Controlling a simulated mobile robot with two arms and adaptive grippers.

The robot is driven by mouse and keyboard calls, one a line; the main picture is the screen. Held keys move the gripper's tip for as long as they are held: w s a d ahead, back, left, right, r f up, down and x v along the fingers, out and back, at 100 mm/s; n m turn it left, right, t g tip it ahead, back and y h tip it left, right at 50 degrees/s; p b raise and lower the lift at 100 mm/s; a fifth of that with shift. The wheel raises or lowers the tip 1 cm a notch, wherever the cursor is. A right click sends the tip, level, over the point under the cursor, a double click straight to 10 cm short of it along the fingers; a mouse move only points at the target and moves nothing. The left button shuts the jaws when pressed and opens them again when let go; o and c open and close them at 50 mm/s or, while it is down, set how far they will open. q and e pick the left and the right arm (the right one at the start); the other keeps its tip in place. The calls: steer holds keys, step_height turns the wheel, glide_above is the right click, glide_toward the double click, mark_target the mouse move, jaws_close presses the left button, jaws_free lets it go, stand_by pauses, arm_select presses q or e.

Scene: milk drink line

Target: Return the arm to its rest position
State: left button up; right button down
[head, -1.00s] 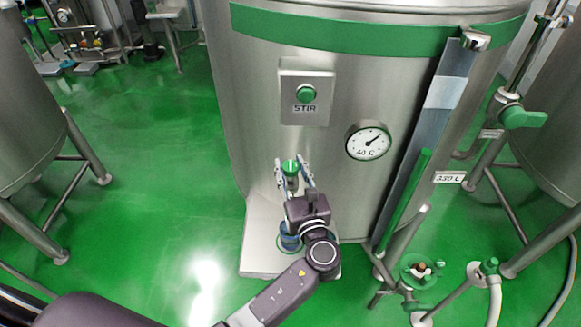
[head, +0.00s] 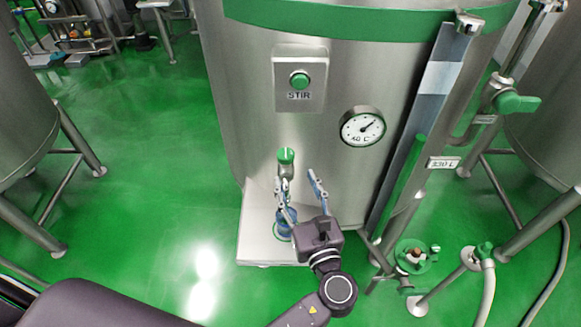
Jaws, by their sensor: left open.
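My left gripper (head: 299,182) is open and empty, with its two fingers spread in front of the steel tank (head: 240,110). It is just below and to the right of a small green-topped tap (head: 286,157) on the tank's lower front. The left fingertip overlaps the tap's lower part in the picture; I cannot tell whether they touch. A blue container (head: 281,231) stands under the tap on a pale platform (head: 255,245), partly hidden by the gripper. My right gripper is not in view.
The tank has a green STIR button (head: 299,80), a dial gauge (head: 362,127) and a level tube with a green column (head: 400,190). Valves and a hose (head: 488,290) stand at the lower right. The green floor (head: 150,190) at the left is clear.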

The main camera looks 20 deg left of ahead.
arm_select(q)
steer(key=shift+v, duration=1.1)
